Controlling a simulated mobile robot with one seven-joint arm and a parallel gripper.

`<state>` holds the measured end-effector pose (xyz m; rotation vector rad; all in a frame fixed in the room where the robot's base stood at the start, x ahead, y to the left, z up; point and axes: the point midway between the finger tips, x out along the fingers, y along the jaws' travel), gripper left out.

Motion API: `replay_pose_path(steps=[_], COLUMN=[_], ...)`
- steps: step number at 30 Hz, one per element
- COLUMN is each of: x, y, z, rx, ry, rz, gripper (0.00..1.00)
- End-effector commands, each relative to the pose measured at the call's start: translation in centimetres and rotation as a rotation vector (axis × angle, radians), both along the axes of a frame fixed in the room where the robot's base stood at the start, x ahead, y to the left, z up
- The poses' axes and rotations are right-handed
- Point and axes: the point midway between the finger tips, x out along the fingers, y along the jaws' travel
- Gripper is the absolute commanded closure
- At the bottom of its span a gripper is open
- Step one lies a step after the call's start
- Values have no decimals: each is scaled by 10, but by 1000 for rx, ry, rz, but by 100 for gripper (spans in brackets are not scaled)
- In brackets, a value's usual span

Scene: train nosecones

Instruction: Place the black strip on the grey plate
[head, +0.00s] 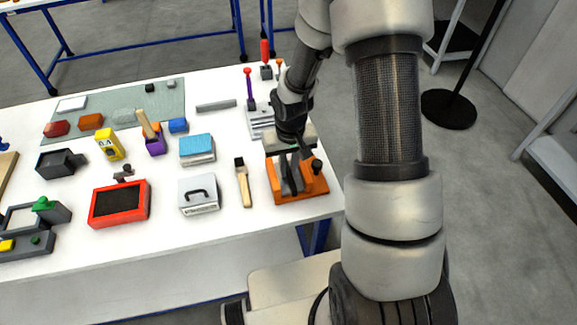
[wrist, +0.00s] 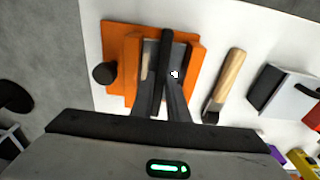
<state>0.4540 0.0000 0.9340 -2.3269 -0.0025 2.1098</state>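The black strip (wrist: 165,48) is a long, narrow dark bar. In the wrist view it runs between the two fingers of my gripper (wrist: 161,95), which appears shut on it. The strip is over the grey plate (wrist: 178,60), a flat piece framed by an orange base (wrist: 122,45). I cannot tell whether the strip touches the plate. In the head view my gripper (head: 290,165) points down over the orange base (head: 310,192) near the table's right edge, and the strip is hard to tell from the fingers.
A round black knob (wrist: 104,74) stands on the base. A wood-handled brush (head: 243,183) and a white case with a dark handle (head: 198,195) lie to the left. Behind the base is a grey block with upright screwdrivers (head: 250,95). The table ends close to the base's right side.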

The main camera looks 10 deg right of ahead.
Motion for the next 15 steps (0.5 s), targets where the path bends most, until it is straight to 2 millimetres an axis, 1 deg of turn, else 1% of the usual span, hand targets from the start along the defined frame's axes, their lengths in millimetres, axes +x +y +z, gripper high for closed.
replay_pose_path(steps=[1,2,3,11,15], x=[0,0,0,0,0], y=[0,0,0,0,0], z=[0,0,0,1,11], rx=[0,0,0,0,0], ry=[0,0,0,0,-3], rz=[0,0,0,0,-1], gripper=[76,71,69,69,69])
